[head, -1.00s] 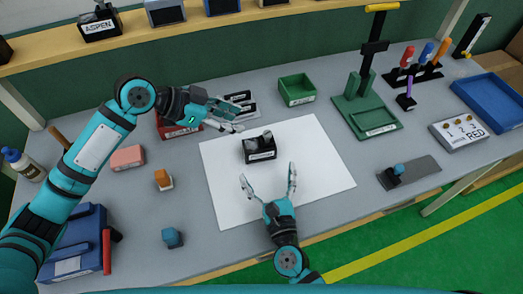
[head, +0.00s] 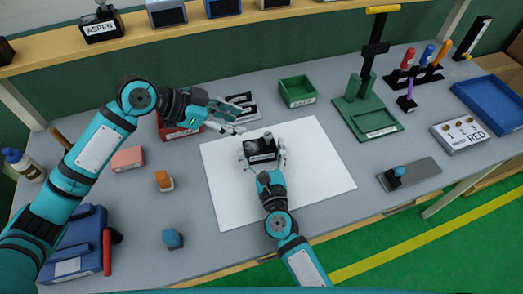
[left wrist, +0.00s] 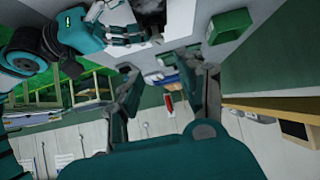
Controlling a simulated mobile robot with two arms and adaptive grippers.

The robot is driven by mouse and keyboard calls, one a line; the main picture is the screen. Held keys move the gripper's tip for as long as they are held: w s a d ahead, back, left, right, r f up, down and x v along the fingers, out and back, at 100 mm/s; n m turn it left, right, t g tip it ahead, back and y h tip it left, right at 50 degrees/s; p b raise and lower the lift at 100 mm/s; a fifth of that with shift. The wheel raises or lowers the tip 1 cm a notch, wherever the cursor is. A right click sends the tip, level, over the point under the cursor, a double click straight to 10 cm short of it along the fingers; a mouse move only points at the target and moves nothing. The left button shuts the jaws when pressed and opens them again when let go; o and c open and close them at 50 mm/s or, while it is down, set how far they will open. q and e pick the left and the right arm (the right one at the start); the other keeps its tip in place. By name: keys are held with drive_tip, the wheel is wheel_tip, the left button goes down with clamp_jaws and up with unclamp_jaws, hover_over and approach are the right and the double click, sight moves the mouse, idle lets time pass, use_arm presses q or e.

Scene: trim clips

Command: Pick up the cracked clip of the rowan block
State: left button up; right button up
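A dark block (head: 262,147) with a pale label and grey parts on top stands on the white sheet (head: 318,165). I cannot read its label, and a cracked clip cannot be made out. My right gripper (head: 262,158) is open, with one finger on each side of this block; I cannot tell whether they touch it. My left gripper (head: 238,118) is open and empty above the sheet's back left edge, by a dark tray with white labels (head: 243,102). Its two separated fingers show in the left wrist view (left wrist: 165,95).
A red bin (head: 180,130) is partly hidden behind my left arm. A green bin (head: 297,91) and a green press (head: 368,110) stand farther back. A block labelled ASPEN (head: 101,27) is on the shelf. The sheet's right side is clear.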

drive_tip(key=c, duration=0.7)
use_arm(q)
drive_tip(key=shift+o, duration=1.3)
drive_tip(key=n+g+y, duration=0.4)
drive_tip(key=n+y, duration=0.2)
drive_tip(key=n, duration=2.4)
approach(268, 135)
drive_tip(key=x, duration=0.4)
drive_tip(key=shift+w+a, duration=0.1)
drive_tip(key=shift+w, duration=0.05)
drive_tip(key=shift+x, duration=2.75)
